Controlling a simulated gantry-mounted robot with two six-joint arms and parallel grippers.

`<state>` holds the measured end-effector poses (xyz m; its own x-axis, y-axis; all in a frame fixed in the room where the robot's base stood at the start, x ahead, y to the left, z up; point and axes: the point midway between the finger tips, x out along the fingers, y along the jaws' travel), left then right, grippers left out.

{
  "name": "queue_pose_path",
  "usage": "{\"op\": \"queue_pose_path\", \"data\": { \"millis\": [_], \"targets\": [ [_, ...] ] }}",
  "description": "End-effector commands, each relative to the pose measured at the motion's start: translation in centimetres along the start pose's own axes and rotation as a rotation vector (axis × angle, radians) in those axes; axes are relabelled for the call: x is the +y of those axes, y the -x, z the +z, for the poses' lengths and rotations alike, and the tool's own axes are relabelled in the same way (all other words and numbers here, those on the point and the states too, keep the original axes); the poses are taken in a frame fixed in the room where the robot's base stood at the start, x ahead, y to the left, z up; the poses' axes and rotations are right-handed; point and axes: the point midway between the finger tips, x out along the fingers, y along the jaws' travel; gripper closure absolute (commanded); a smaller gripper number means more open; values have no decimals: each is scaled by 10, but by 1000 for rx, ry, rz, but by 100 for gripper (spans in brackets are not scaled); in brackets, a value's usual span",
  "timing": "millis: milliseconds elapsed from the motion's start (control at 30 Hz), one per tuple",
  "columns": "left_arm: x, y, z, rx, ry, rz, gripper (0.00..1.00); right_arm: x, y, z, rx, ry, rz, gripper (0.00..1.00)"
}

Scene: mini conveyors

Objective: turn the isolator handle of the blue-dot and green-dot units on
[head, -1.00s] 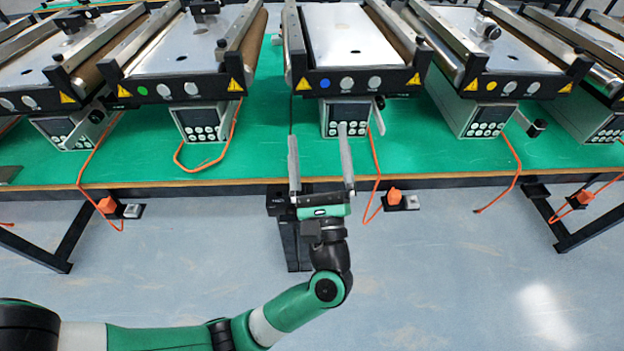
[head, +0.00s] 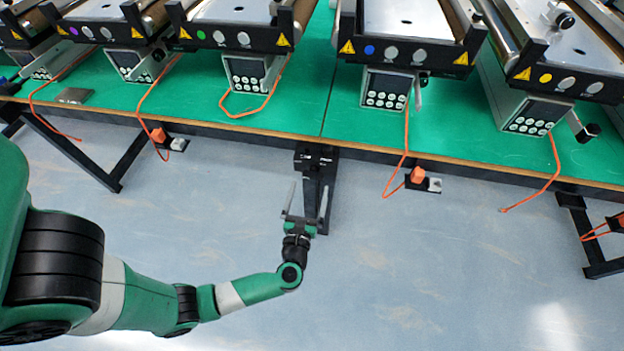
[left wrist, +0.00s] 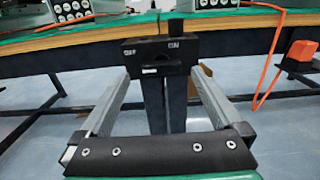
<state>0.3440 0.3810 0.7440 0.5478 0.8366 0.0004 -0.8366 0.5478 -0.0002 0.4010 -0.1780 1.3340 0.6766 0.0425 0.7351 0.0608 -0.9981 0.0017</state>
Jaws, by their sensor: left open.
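The blue-dot unit (head: 404,58) stands right of centre on the bench, with its blue dot on the front bar. The green-dot unit (head: 238,42) stands to its left. A black box (head: 316,155) hangs at the bench's front edge between them. The left wrist view shows this box (left wrist: 160,57) marked OFF at left and ON at right, with a dark part in its middle; the handle's position is unclear. My left gripper (head: 309,186) is open and empty, below and in front of the box. Its fingers (left wrist: 160,78) flank the box's lower part in the picture, apparently without touching. My right gripper is out of view.
The bench's front edge (head: 250,131) runs across above my gripper. Orange cables hang over it to orange plugs (head: 418,175) at either side. A yellow-dot unit (head: 562,82) stands at right. The floor in front is clear.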

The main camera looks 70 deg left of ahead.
Motion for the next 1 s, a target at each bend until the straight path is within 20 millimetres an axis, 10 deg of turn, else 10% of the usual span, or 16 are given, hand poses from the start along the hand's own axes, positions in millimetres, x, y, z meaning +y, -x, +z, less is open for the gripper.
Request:
{"op": "queue_pose_path", "data": {
  "millis": [233,567,1000],
  "targets": [
    [0,-42,-1,-1,0,3,0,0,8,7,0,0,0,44],
    [0,-48,0,0,-1,-1,0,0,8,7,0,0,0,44],
    [0,-48,0,0,-1,-1,77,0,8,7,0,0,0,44]
  ]
}}
